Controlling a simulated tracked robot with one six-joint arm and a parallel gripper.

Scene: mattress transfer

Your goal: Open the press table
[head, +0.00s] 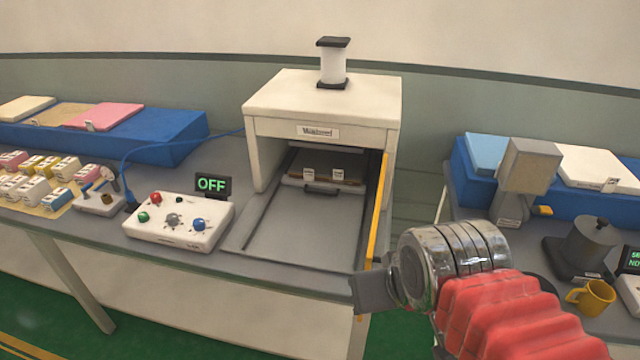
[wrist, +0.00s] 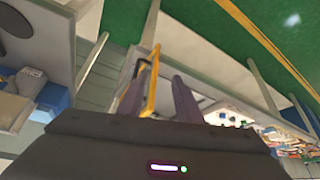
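The press (head: 330,97) is a white box with a cylinder on top, standing on the grey bench. Its front shows an opening with a grey sliding bed (head: 300,228) and a dark handle (head: 320,189) on a plate inside. A yellow-edged panel (head: 378,205) stands nearly edge-on at the right side of the opening. My gripper (head: 372,290) is by the panel's lower front end and covers part of it. In the wrist view my gripper's fingers (wrist: 158,98) are apart, with the yellow frame (wrist: 152,80) between or just beyond them. Contact cannot be told.
A control box (head: 180,222) with knobs and a display reading OFF (head: 211,185) stands left of the press. Blue mattress bases (head: 170,140) lie at left. At right are a grey machine (head: 525,170), a dark pot (head: 588,245) and a yellow mug (head: 592,297).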

